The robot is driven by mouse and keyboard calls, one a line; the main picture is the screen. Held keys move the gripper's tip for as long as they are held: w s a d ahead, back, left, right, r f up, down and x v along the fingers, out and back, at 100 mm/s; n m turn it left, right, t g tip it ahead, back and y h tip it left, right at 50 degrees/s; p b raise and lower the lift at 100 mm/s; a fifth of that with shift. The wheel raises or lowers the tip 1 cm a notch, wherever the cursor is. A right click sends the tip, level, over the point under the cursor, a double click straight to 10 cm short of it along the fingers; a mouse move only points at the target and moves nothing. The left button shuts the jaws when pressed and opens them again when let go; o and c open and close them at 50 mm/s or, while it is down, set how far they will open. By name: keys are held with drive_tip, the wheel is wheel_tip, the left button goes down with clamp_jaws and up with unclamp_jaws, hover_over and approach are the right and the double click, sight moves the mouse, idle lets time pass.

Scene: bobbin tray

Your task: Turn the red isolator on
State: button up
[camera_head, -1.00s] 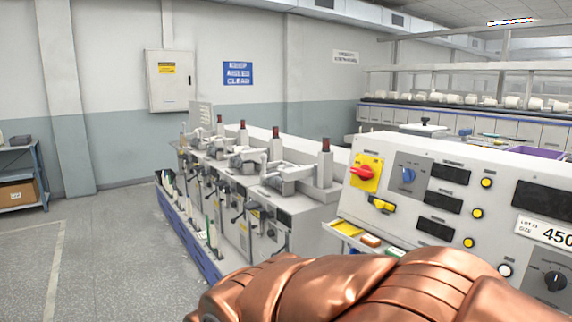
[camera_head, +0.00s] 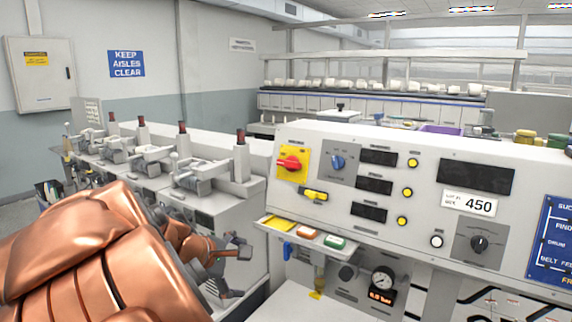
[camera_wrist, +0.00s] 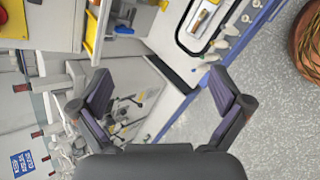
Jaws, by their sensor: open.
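The red isolator (camera_head: 290,163) is a red rotary handle on a yellow plate at the upper left of the sloped control panel (camera_head: 400,235). Its handle lies roughly sideways, slightly tilted. My gripper shows in the wrist view (camera_wrist: 163,92) with its two dark fingers spread wide and nothing between them. In the head view my copper-coloured arm fills the lower left, and the gripper end (camera_head: 235,255) is below and left of the isolator, apart from it.
Beside the isolator are a blue knob (camera_head: 338,162) and a yellow switch (camera_head: 314,195). A ledge with orange (camera_head: 306,232) and green (camera_head: 334,242) pieces juts out below. Winding machines with spindles (camera_head: 240,155) stand at left. A pressure gauge (camera_head: 383,281) sits under the panel.

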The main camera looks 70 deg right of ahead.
drive_tip(key=d+r+n+g+h, duration=0.1)
drive_tip(key=d+r+n+h, duration=0.2)
drive_tip(key=d+r, duration=0.35)
drive_tip(key=d+r+n+g+h, duration=0.1)
drive_tip(key=d+r+n+h, duration=0.15)
drive_tip(key=d, duration=0.65)
drive_tip(key=n+h, duration=0.3)
drive_tip(key=n, duration=0.5)
approach(286, 164)
drive_tip(key=x, duration=0.4)
drive_tip(key=shift+m+t, duration=0.25)
drive_tip(key=shift+t, duration=0.05)
drive_tip(key=shift+p+x, duration=1.05)
drive_tip(key=shift+x, duration=2.55)
drive_tip(key=shift+s, duration=0.15)
drive_tip(key=c, duration=1)
